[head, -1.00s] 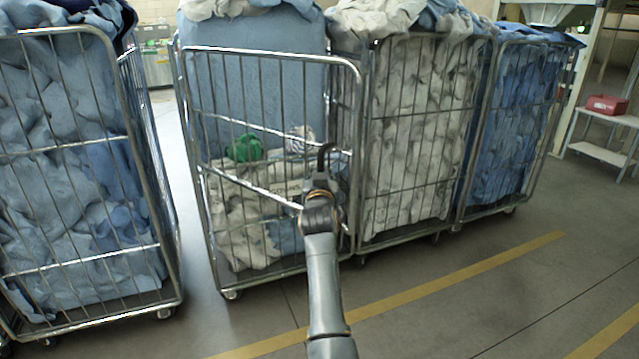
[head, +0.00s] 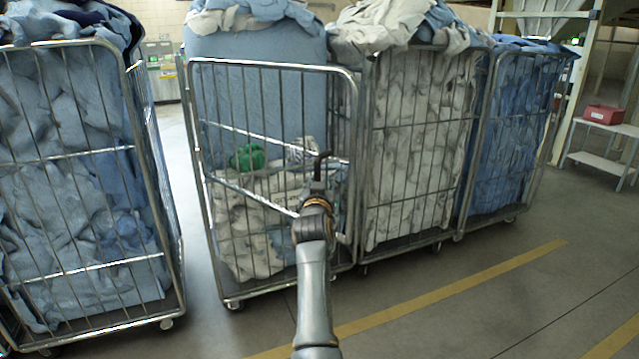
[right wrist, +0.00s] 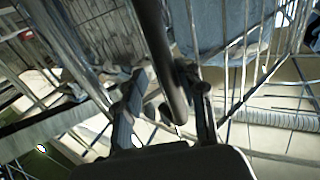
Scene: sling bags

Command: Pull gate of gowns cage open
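The gowns cage (head: 222,290) is a wheeled wire cage left of centre in the head view, with pale patterned gowns low inside and a blue liner behind. Its front gate (head: 270,66) is a tubular frame with wire bars facing me. My right gripper (head: 317,184) is in front of the gate, near its right edge. A dark bent rod (head: 320,162) rises from between its fingers; I cannot tell whether it joins the gate. In the right wrist view the fingers (right wrist: 168,112) stand apart around the rod (right wrist: 165,60), with a gap at the left finger. My left gripper is not in view.
A blue-filled cage (head: 75,265) stands to the left, across a narrow gap. Cages with pale cloth (head: 420,130) and blue cloth (head: 515,125) stand close to the right. Open floor with a yellow line (head: 450,292) lies in front. A shelf with a red box (head: 603,114) is far right.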

